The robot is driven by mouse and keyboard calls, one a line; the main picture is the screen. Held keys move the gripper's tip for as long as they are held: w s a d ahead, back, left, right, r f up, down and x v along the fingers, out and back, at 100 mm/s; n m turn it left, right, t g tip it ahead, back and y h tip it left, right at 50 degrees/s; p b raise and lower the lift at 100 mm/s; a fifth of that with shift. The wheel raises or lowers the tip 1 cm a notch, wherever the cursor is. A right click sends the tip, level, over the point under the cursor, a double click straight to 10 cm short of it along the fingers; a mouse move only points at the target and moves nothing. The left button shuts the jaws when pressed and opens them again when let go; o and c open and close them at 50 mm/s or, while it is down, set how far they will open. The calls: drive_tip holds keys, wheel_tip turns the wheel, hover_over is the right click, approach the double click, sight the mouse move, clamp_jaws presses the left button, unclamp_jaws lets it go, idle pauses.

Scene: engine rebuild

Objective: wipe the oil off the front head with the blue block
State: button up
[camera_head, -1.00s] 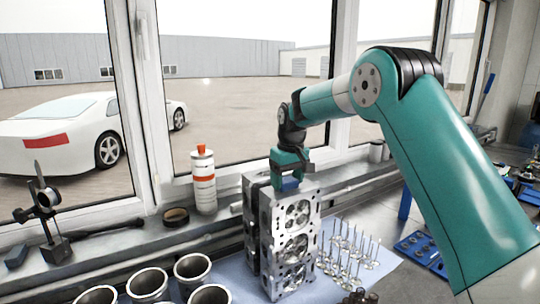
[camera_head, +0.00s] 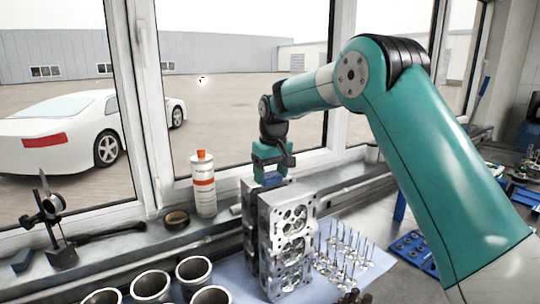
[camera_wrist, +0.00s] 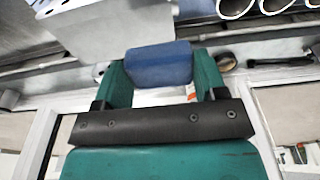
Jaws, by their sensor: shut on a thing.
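My gripper (camera_head: 270,174) is shut on the blue block (camera_head: 271,180), over the top far end of the cylinder heads in the head view. In the wrist view the blue block (camera_wrist: 159,63) sits between the green fingers of my gripper (camera_wrist: 160,75). Two metal heads stand upright side by side; the front head (camera_head: 290,240) shows its round chambers, and the other head (camera_head: 249,215) is behind it to the left. I cannot tell whether the block touches a head. No oil can be made out. A metal head face (camera_wrist: 110,28) also shows in the wrist view.
Several valves (camera_head: 345,248) stand right of the heads on a blue mat (camera_head: 235,275). Several cylinder liners (camera_head: 150,284) stand at the front left. A blue tool tray (camera_head: 410,248) lies to the right.

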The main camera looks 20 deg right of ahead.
drive_tip(key=shift+r+p, duration=1.05)
drive_tip(key=shift+r, duration=0.55)
